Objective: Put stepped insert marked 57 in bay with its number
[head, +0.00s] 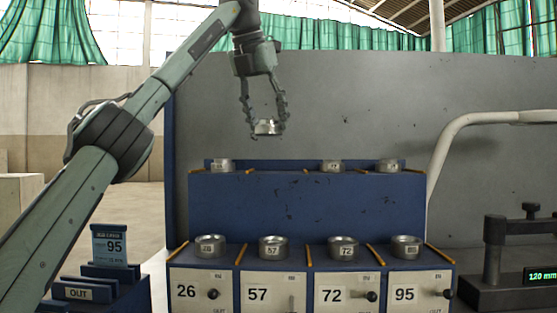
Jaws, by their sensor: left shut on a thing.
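My left gripper (266,128) is high in front of the grey back panel, pointing down, with its fingers shut on a small metal insert (266,127). I cannot read a number on it. It is in the air above the upper shelf, over the gap between the first and second inserts there. In the lower front row, a round metal cup marked 57 (273,247) stands above the white plate numbered 57 (257,295). I cannot tell whether that cup is empty. My right gripper is out of view.
Three inserts stand on the blue upper shelf: left (222,166), middle right (332,166), right (388,165). Cups also stand above plates 26 (186,291), 72 (332,295) and 95 (404,294), with orange dividers between. A card rack (110,270) is left; a gauge (520,265) is right.

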